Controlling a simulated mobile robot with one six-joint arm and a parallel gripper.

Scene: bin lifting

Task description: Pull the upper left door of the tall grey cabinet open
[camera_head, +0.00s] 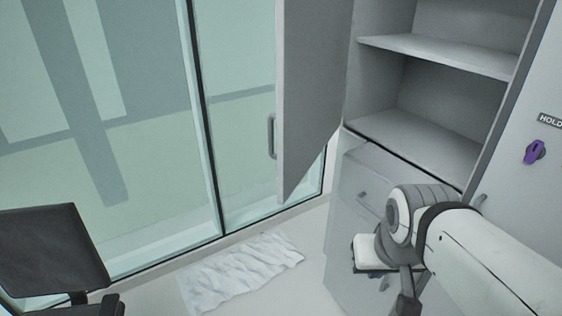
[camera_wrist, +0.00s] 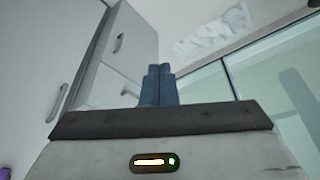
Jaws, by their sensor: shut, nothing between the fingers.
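The tall grey cabinet (camera_head: 348,165) stands right of centre in the head view. Its upper left door (camera_head: 308,95) is swung wide open to the left, with its handle (camera_head: 271,136) on the far face. The shelves behind it are exposed. My gripper (camera_wrist: 158,70) shows in the wrist view with its two blue fingers together, shut and empty. It is apart from the open door. In the head view my arm reaches in from the lower right, in front of the cabinet's lower part, and its fingers cannot be made out clearly.
A glass wall (camera_head: 225,150) runs behind the open door. A black chair (camera_head: 50,250) stands at the lower left. A crumpled white sheet (camera_head: 240,270) lies on the floor. A purple knob (camera_head: 535,152) is on the panel at right. Closed fronts with handles (camera_wrist: 118,43) show in the wrist view.

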